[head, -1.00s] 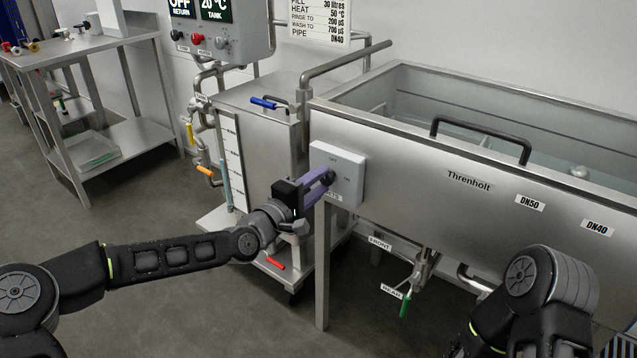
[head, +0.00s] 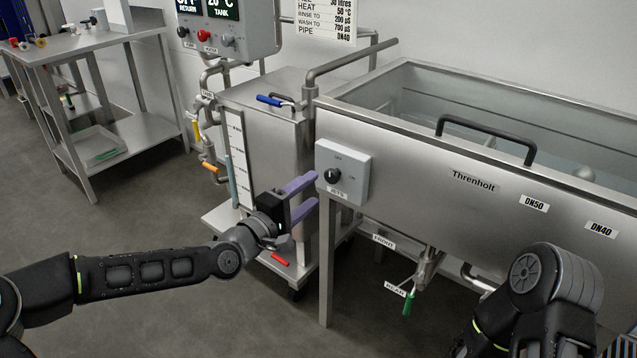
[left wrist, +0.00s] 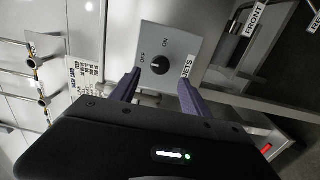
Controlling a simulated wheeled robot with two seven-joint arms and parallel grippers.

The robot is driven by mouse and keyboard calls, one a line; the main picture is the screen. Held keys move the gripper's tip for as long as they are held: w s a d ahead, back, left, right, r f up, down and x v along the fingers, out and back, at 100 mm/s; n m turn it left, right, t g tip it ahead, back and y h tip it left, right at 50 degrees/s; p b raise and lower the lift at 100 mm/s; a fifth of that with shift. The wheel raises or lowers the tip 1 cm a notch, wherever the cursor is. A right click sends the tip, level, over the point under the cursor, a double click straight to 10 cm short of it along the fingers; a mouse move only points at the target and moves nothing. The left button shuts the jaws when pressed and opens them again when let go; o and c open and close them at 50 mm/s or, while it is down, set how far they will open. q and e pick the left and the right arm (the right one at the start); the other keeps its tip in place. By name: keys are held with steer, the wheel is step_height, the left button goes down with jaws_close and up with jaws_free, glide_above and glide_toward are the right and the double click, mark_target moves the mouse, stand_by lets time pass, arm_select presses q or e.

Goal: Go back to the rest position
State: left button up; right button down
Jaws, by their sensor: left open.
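My left gripper (head: 312,199) has purple fingers and is open and empty. In the head view it sits just left of and below the grey jets switch box (head: 343,172), apart from its black knob (head: 333,175). In the left wrist view, the switch box (left wrist: 165,58) with its knob (left wrist: 161,65) lies ahead, beyond and between the two spread fingers (left wrist: 158,92). My right arm shows at the lower right of the head view, but its gripper is out of the picture.
The steel Threnholt tank (head: 420,150) stands right, with a green-handled valve (head: 407,303) below. A smaller tank (head: 270,130) with a blue handle (head: 269,101) stands behind my left gripper. A steel table (head: 110,125) is at far left. Open floor lies between.

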arm_select(q)
steer(key=shift+v, duration=1.05)
